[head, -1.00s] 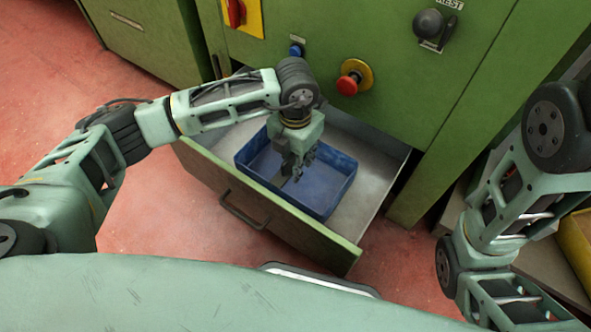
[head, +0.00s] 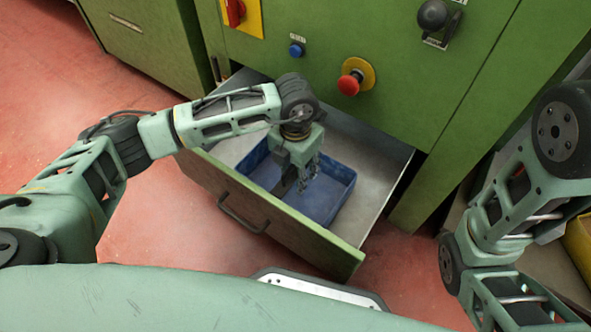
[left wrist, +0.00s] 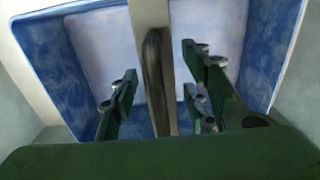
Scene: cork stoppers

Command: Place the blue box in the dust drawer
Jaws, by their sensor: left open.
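The blue box (head: 343,196) is an open-topped tray inside the pulled-out dust drawer (head: 310,246), near its middle, and looks upright and low against the drawer's floor. My left gripper (head: 298,180) points down over the box and hides part of its inside. Its fingers are spread apart. In the left wrist view the box (left wrist: 50,70) fills the top behind the two green fingers of this gripper (left wrist: 160,90). A pale bar with a dark strip shows between the fingers; I cannot tell what it is. My right arm is at the right edge of the head view, its gripper out of sight.
The green cabinet above the drawer carries a red button (head: 349,83) on a yellow plate, a blue button (head: 296,50) and a dark knob (head: 432,15). The drawer's handle (head: 240,216) is on its front. Bare drawer floor (head: 375,180) shows right of the box.

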